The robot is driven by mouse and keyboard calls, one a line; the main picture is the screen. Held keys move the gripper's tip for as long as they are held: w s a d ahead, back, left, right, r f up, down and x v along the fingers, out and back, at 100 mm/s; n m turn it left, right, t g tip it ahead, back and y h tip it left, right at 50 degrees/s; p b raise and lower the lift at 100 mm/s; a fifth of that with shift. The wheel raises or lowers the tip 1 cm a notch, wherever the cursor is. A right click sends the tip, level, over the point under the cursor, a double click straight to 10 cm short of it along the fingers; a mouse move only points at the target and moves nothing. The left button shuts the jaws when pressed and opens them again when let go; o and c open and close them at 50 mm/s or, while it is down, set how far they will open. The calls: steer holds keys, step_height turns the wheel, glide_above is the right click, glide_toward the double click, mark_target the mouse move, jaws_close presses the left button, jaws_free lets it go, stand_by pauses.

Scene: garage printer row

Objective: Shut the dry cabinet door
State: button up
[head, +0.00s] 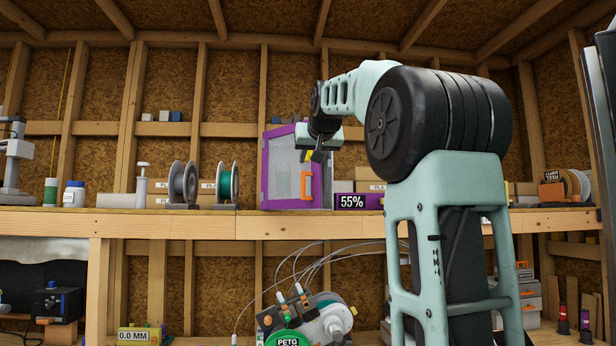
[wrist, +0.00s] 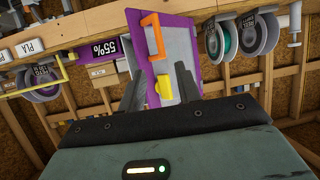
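The dry cabinet (head: 278,167) is a purple box with a grey see-through panel, standing on the wooden shelf in the head view. Its purple door (wrist: 185,45) fills the upper middle of the wrist view, with an orange handle (wrist: 152,38) and a yellow latch piece (wrist: 166,91). The orange handle also shows in the head view (head: 307,185). The door looks angled; I cannot tell how wide its gap is. My gripper (head: 316,156) is in front of the cabinet's upper part. In the wrist view its dark fingers (wrist: 159,72) are apart, with the yellow piece seen between them; contact is unclear.
A purple 55% display (head: 358,201) sits right of the cabinet. Filament spools (head: 228,182) and cardboard boxes stand to its left on the wooden shelf (head: 150,224). A printer assembly (head: 310,318) with white tubes is below the shelf.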

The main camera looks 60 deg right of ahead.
steer(key=shift+v, duration=1.6)
